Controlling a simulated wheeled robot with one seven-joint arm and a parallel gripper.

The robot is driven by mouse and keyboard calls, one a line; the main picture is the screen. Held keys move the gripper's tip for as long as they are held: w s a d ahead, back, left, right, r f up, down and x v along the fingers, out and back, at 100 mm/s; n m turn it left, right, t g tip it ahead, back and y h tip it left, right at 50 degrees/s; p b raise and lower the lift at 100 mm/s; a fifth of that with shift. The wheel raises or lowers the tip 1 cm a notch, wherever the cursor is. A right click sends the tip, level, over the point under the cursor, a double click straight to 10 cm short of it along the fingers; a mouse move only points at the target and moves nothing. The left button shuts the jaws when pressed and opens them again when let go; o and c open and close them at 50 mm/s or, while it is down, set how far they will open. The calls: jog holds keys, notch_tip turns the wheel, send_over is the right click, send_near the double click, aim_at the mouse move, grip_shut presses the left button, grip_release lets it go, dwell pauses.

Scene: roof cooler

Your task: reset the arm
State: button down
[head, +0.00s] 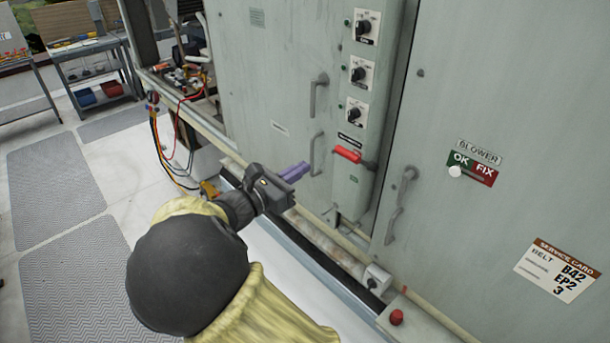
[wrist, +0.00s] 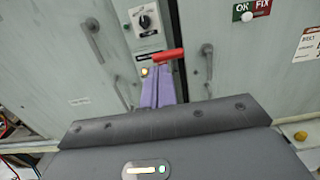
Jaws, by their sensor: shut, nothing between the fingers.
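My arm comes up from the bottom of the head view, in a yellow sleeve with a black joint. My gripper (head: 297,171) is at its end, with purple fingers shut and empty. The fingers point at the grey-green cabinet (head: 270,60), short of the red-handled switch lever (head: 347,154). In the wrist view the shut purple fingers (wrist: 158,88) show just below the red handle (wrist: 168,54). I cannot tell from these views how far apart they are, but the head view shows a gap.
Several rotary knobs (head: 357,74) sit above the lever. Door handles (head: 318,95) stick out on both sides. A blower sign (head: 473,168) and a service card (head: 556,270) are on the right door. A tool cart (head: 92,62) stands far left. Floor at left is open, with grey mats (head: 55,190).

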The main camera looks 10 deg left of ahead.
jog(key=shift+w, duration=0.15)
jog(key=s+d+f+m+g+y+b, duration=0.1)
jog(key=s+d+f+m+g, duration=0.2)
jog(key=d+f+m+g, duration=0.45)
jog(key=s+d+f+m+g+y+b, duration=0.1)
jog(key=s+d+f+m+g+y, duration=0.3)
jog(key=d, duration=0.7)
jog(key=s+d+f+m+y+b, duration=0.1)
jog(key=s+d+f+m+y, duration=0.1)
jog(key=s+m, duration=0.3)
jog(key=s+d+f+m+y+b, duration=0.1)
jog(key=s+d+f+m+y, duration=0.2)
jog(key=m, duration=0.8)
jog(key=s+y, duration=0.2)
jog(key=shift+s+d+f+b, duration=0.2)
jog(key=shift+s+d+b, duration=0.1)
jog(key=shift+s+d, duration=0.1)
jog(key=shift+m, duration=0.25)
